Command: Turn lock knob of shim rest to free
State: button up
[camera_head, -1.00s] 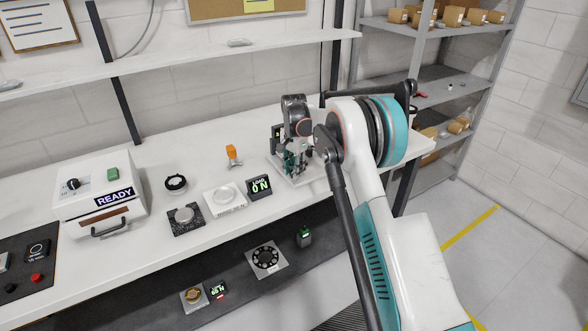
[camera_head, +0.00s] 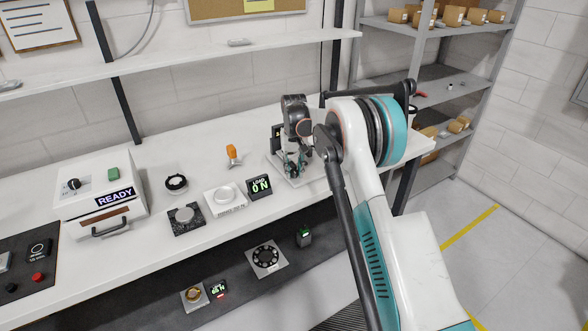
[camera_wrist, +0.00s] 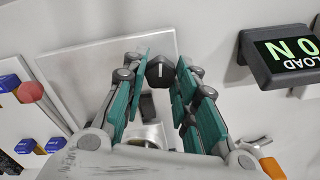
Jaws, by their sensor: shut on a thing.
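The lock knob (camera_wrist: 160,72), dark and faceted with a white pointer line, shows in the wrist view between my fingertips. The line points roughly up and down in that picture. My gripper (camera_wrist: 158,78) has its teal finger pads on both sides of the knob and is shut on it. The fixture's pale metal plate (camera_wrist: 82,66) lies under the fingers. In the head view my gripper (camera_head: 292,171) is down at the fixture's plate (camera_head: 309,177), and my wrist and fingers hide the knob there.
An orange-topped item (camera_head: 231,151) is farther left. The white bench front, right of the display, is clear.

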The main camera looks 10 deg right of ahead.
aim_at(294, 171)
jog(key=shift+n, duration=1)
jog(key=o, duration=1)
jog(key=shift+o, duration=0.2)
jog(key=shift+r, duration=0.1)
notch_tip(294, 171, up, 12)
